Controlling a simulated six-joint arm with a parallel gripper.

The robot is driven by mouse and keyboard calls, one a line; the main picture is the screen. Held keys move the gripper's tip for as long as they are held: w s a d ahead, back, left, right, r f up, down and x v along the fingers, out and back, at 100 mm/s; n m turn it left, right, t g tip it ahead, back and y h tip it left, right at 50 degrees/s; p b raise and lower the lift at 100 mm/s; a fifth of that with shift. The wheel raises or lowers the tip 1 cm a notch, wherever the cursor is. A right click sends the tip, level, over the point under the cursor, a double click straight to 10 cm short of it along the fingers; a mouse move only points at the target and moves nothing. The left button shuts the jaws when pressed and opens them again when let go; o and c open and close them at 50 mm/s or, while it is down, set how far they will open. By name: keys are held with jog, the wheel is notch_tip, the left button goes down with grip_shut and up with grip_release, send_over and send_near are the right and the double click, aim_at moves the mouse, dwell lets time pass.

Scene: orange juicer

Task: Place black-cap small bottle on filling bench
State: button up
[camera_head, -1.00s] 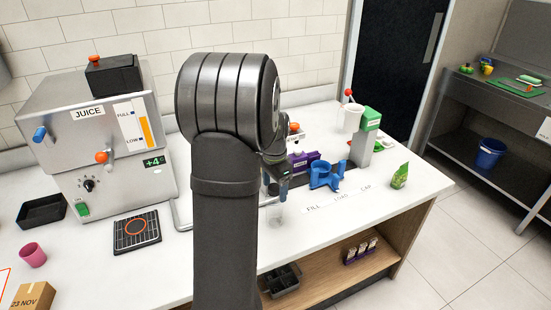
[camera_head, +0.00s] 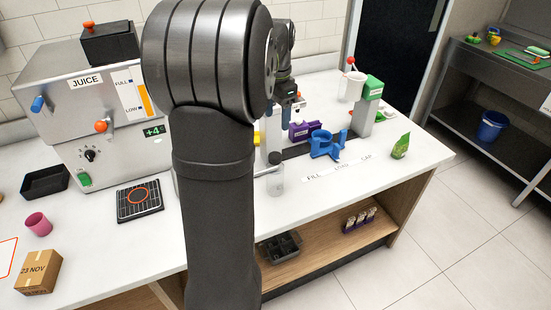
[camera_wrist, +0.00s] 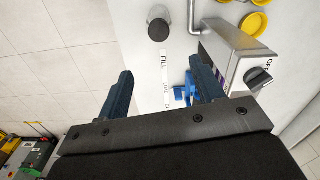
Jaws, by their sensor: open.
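The small bottle (camera_head: 276,181) has a clear body and a dark cap (camera_head: 275,158). It stands upright on the white filling bench (camera_head: 300,212), just left of the FILL label. In the wrist view the bottle (camera_wrist: 158,26) shows from above, beyond my fingertips and apart from them. My gripper (camera_wrist: 158,80) is open, with nothing between its two dark blue fingers.
A green pouch (camera_head: 401,146) is near the right edge. The juice machine (camera_head: 95,115) stands left. The bench front by the labels is clear.

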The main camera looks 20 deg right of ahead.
jog(key=n+t+h, duration=0.3)
jog(key=n+h, duration=1.5)
jog(key=n, duration=1.8)
send_near(280, 154)
jog(key=d, duration=0.5)
jog(key=shift+w, duration=0.4)
jog(key=shift+w+d+f, duration=0.1)
jog(key=shift+w+d, duration=0.1)
jog(key=shift+d, duration=0.65)
jog(key=shift+w+d+r, duration=0.1)
jog(key=shift+w+d, duration=0.1)
jog(key=shift+d, duration=0.65)
jog(key=shift+w+d+f, duration=0.1)
jog(key=shift+w+d, duration=0.1)
jog(key=shift+d, duration=0.65)
grip_shut()
